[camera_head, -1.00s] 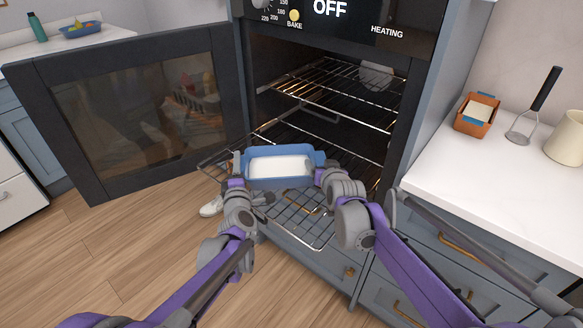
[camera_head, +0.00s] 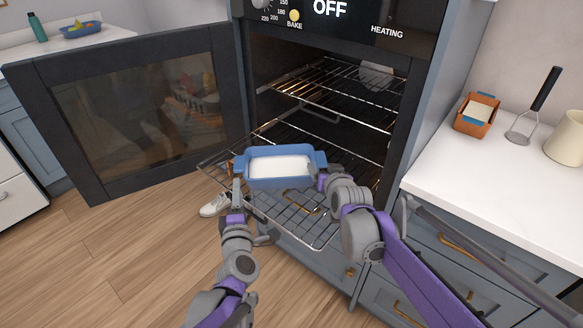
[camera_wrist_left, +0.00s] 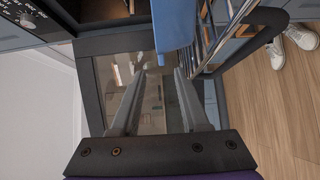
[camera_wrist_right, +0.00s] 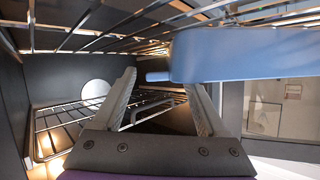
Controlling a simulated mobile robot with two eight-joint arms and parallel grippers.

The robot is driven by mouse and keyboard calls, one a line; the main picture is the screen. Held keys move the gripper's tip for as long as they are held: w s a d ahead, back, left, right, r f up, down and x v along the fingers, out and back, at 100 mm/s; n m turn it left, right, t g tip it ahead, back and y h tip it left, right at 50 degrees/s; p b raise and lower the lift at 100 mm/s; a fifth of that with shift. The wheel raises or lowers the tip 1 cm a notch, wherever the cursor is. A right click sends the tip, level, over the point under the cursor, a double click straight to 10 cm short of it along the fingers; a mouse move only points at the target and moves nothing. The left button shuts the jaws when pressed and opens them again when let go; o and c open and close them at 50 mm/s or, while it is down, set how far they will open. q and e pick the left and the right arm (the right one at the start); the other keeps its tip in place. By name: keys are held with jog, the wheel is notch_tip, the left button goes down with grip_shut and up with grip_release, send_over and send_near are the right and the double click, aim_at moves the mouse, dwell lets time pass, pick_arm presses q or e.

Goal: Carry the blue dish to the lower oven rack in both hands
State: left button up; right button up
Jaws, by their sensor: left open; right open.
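The blue dish (camera_head: 282,182), with a white filling, sits level on the pulled-out lower oven rack (camera_head: 309,232) in front of the oven. My left gripper (camera_head: 237,186) is open just in front of the dish's left end. In the left wrist view its fingers (camera_wrist_left: 157,75) are apart and empty, with the dish (camera_wrist_left: 174,25) beside them. My right gripper (camera_head: 319,176) is open close to the dish's right end. In the right wrist view the dish (camera_wrist_right: 250,55) lies beside the spread fingers (camera_wrist_right: 163,80); whether they touch it is unclear.
The oven door (camera_head: 140,115) stands open at the left. The upper rack (camera_head: 335,85) is inside the oven, with a white round thing (camera_head: 376,76) at the back. Shoes (camera_head: 215,206) show below the rack.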

jog(key=v, duration=0.8)
jog(key=shift+s+r, duration=0.1)
jog(key=shift+s, duration=0.15)
